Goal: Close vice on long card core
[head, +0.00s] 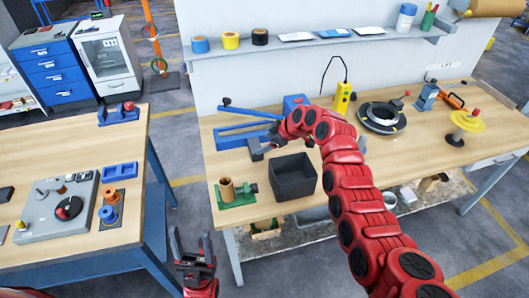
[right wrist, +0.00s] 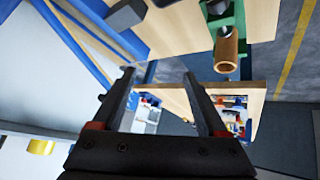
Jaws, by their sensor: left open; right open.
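A green vice (head: 238,199) sits at the front left of the right-hand workbench. A brown card core (head: 227,188) stands upright in it, hollow end up. Whether the jaws touch the core cannot be told. In the right wrist view the core (right wrist: 227,55) and part of the green vice (right wrist: 240,18) show at the top right, beyond my fingers. My right gripper (head: 264,148) is open and empty, above the bench behind and right of the vice; its fingers fill the middle of the wrist view (right wrist: 158,76). My left gripper (head: 194,252) is open and empty, low in front of the gap between benches.
A black open bin (head: 293,178) stands right of the vice. A blue frame (head: 243,135) lies behind it. A black coil (head: 382,117) and a yellow spool (head: 467,120) are further right. The left bench (head: 125,150) carries trays and a grey panel.

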